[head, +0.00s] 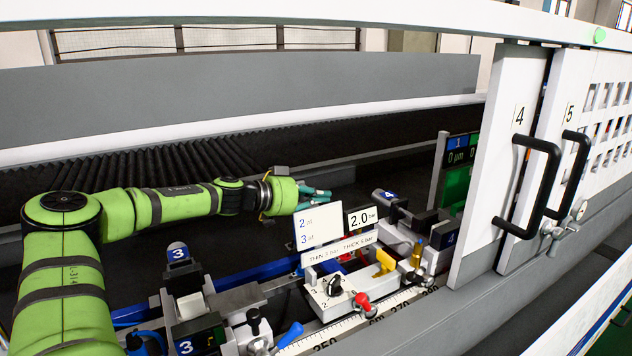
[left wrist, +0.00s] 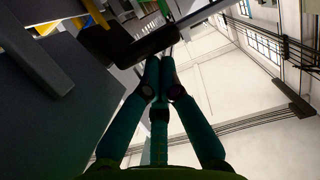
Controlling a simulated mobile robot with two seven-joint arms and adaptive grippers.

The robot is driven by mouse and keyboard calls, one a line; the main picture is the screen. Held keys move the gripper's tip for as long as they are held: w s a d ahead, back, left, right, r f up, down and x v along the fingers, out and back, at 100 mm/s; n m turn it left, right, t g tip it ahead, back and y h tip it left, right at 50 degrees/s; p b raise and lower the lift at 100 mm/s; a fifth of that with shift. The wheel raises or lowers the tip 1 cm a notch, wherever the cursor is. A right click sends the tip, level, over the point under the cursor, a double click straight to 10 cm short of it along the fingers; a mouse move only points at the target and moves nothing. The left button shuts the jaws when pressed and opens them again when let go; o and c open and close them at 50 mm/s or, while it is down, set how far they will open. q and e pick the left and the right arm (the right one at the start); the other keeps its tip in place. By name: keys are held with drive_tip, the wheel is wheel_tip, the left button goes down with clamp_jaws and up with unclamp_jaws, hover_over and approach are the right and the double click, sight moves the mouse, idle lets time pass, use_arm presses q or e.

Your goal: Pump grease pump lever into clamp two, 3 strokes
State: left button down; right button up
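My left gripper (head: 328,194) reaches in from the left above the white control console (head: 345,292). Its teal fingers point right, and in the left wrist view the fingertips (left wrist: 160,62) are together with nothing clearly between them. The console carries a black selector knob (head: 334,286), a red-knobbed lever (head: 362,301) and a yellow handle (head: 385,262). I cannot tell which handle is the grease pump lever. A clamp marked 3 (head: 178,255) is at the left and one marked 4 (head: 389,196) behind the console. No clamp marked 2 is clearly seen. My right gripper is not in view.
A sign reading 2.0 bar (head: 362,217) and a white card (head: 318,222) stand above the console. A blue-handled lever (head: 290,335) is at the front. White doors marked 4 (head: 510,150) and 5 (head: 570,110) with black handles bound the right. Dark bellows (head: 180,165) lie behind.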

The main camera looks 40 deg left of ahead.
use_arm(q)
drive_tip(key=shift+d+f+b, duration=0.2)
drive_tip(key=shift+f+b, duration=1)
drive_tip(key=shift+f, duration=0.75)
drive_tip(key=shift+s, duration=0.1)
drive_tip(key=shift+r, duration=0.1)
drive_tip(key=s+a, duration=0.4)
drive_tip(key=s, duration=1)
drive_tip(key=shift+s+r, duration=0.15)
drive_tip(key=shift+r, duration=0.25)
